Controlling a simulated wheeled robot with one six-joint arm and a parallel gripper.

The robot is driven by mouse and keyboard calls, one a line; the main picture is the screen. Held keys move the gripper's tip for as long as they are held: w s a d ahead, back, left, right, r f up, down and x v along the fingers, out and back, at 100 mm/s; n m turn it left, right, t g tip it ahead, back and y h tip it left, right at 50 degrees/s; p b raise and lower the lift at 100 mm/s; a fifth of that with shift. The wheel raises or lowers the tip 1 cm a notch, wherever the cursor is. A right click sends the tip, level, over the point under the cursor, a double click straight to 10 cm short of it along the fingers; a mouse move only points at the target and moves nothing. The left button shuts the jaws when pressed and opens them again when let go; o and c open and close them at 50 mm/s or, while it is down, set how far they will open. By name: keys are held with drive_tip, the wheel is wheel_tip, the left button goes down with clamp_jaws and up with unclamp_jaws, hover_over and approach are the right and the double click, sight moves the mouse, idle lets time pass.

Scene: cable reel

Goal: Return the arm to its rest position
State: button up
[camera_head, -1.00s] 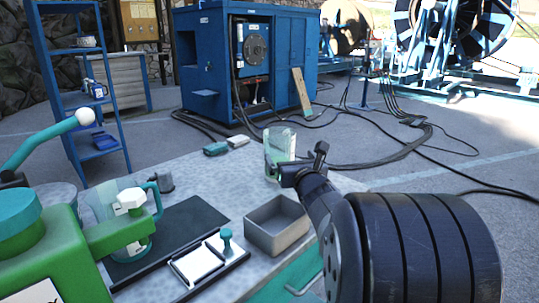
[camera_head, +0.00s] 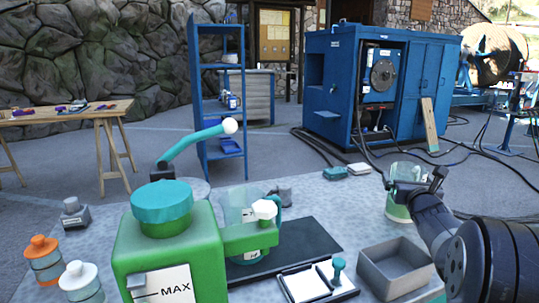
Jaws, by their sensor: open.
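My arm comes in from the right edge. My gripper (camera_head: 413,185) is at its end, dark and small in the picture, with open jaws. It overlaps the upper part of a clear glass (camera_head: 399,211) with green in its lower part, standing at the right of the table. I cannot tell whether gripper and glass touch. Nothing is visibly held.
A grey open bin (camera_head: 398,268) stands below my arm. A green machine with a teal lid (camera_head: 162,201), a clear jug (camera_head: 238,211), a black mat (camera_head: 300,243) and a white pad (camera_head: 308,284) fill the table. A blue cabinet (camera_head: 335,90) stands behind.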

drive_tip(key=shift+w+d, duration=0.1)
drive_tip(key=shift+w, duration=0.4)
drive_tip(key=shift+w+f, duration=0.2)
drive_tip(key=shift+s+r, duration=0.1)
drive_tip(key=shift+r, duration=0.15)
